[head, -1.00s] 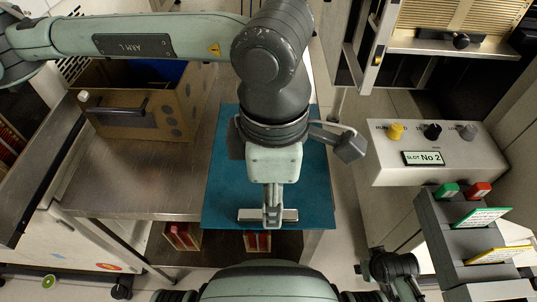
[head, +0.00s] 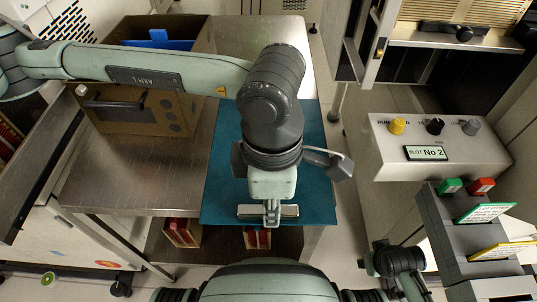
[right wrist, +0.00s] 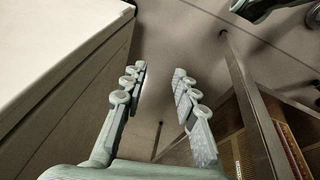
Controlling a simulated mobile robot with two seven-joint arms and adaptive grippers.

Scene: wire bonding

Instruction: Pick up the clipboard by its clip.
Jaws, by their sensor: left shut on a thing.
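The clipboard is a flat teal board (head: 225,190) with a metal clip (head: 248,212) along its near edge. It appears level over the right part of the steel table; whether it touches the tabletop is hard to tell. My left gripper (head: 271,218) is shut on the clip, about at its middle, and partly hides it. My left arm covers the middle of the board. My right gripper (right wrist: 160,72) is open and empty in the right wrist view, over bare floor and away from the clipboard.
The steel table (head: 120,185) has a cardboard box (head: 165,110) on its left part. Red items (head: 182,230) sit on a shelf beneath. A control box (head: 440,150) with knobs and a grey rack (head: 440,225) with cards stand at the right. Floor lies between.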

